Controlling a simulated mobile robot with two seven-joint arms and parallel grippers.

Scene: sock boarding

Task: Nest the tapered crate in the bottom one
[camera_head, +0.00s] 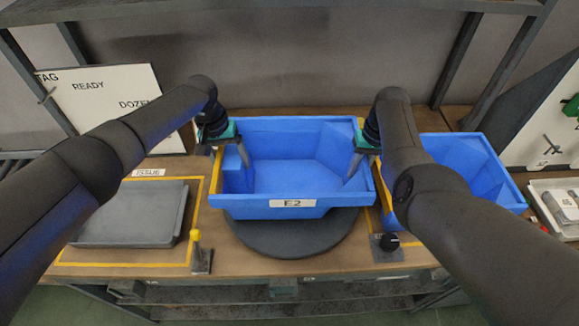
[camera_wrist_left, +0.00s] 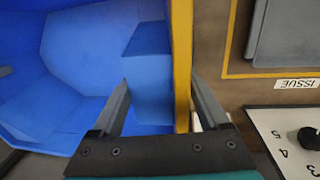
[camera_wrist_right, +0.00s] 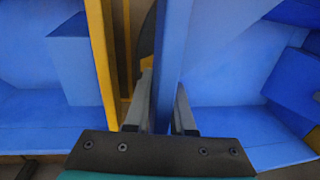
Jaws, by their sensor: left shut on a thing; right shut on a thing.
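A blue tapered crate (camera_head: 296,180) labelled E2 is in the middle of the head view, upright and open at the top, over a dark round turntable (camera_head: 290,240). I cannot tell whether it touches the turntable. My left gripper (camera_head: 230,156) is shut on its left wall, whose yellow edge (camera_wrist_left: 182,50) runs between the fingers in the left wrist view. My right gripper (camera_head: 362,160) is shut on its right blue wall (camera_wrist_right: 172,50). A second blue crate (camera_head: 462,165) stands close on the right, partly hidden by my right arm. Its yellow side (camera_wrist_right: 100,50) shows in the right wrist view.
A grey tray (camera_head: 130,215) lies in the yellow outline marked ISSUE at the left. A small white tray (camera_head: 552,205) is at the far right.

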